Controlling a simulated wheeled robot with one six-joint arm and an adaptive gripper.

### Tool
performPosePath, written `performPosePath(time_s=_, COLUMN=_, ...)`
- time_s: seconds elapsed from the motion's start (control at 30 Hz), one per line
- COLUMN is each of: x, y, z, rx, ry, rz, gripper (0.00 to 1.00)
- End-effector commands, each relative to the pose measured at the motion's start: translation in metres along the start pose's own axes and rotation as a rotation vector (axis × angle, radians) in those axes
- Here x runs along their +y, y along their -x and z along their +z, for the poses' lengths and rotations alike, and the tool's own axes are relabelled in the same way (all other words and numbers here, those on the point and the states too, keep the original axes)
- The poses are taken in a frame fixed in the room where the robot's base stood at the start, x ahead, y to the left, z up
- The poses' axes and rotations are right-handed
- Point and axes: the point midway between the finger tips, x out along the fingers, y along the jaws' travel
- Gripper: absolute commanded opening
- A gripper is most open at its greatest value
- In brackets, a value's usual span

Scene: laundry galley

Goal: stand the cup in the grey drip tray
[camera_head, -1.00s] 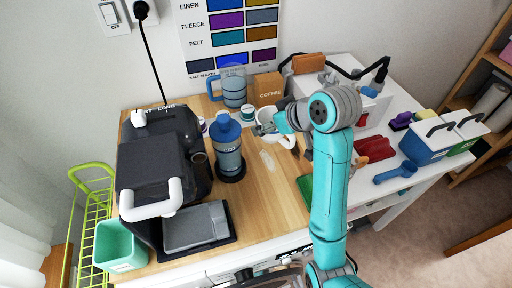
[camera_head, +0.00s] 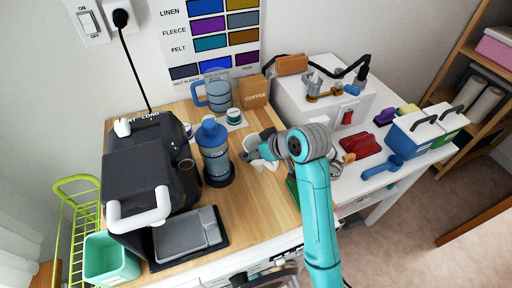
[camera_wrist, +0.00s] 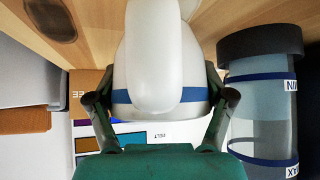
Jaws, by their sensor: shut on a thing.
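The white cup (camera_head: 251,143) is above or on the wooden counter, right of the blue bottle; I cannot tell if it is clear of the wood. My gripper (camera_head: 259,153) is shut on it. In the wrist view the cup (camera_wrist: 185,70) shows a blue band and a large handle facing the camera, with the fingers of my gripper (camera_wrist: 160,106) on both sides. The grey drip tray (camera_head: 184,238) lies at the foot of the black coffee machine, front left, and looks empty.
The blue bottle (camera_head: 214,155) stands between the cup and the black coffee machine (camera_head: 150,172); it looms beside the right finger in the wrist view (camera_wrist: 264,105). A blue jug (camera_head: 219,95) and coffee box (camera_head: 254,92) stand behind. A mint bin (camera_head: 110,258) is left of the tray.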

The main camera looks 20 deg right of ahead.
Motion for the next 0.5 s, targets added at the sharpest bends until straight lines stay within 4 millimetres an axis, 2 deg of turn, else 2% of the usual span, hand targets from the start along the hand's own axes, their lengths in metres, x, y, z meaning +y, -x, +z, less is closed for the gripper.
performPosePath(time_s=0.13, x=-0.0001, y=-0.0021, z=0.0023, rx=-0.001, ry=0.0, rz=0.0, gripper=0.38)
performPosePath(time_s=0.17, x=-0.0001, y=-0.002, z=0.0021, rx=-0.001, ry=0.0, rz=0.0, gripper=0.88)
performPosePath(time_s=0.2, x=-0.0001, y=-0.0019, z=0.002, rx=-0.001, ry=0.0, rz=0.0, gripper=0.98)
performPosePath(time_s=0.23, x=-0.0001, y=-0.0018, z=0.002, rx=-0.001, ry=0.0, rz=0.0, gripper=1.0)
performPosePath(time_s=0.5, x=0.0, y=-0.0017, z=0.0017, rx=0.0, ry=0.0, rz=0.0, gripper=1.0)
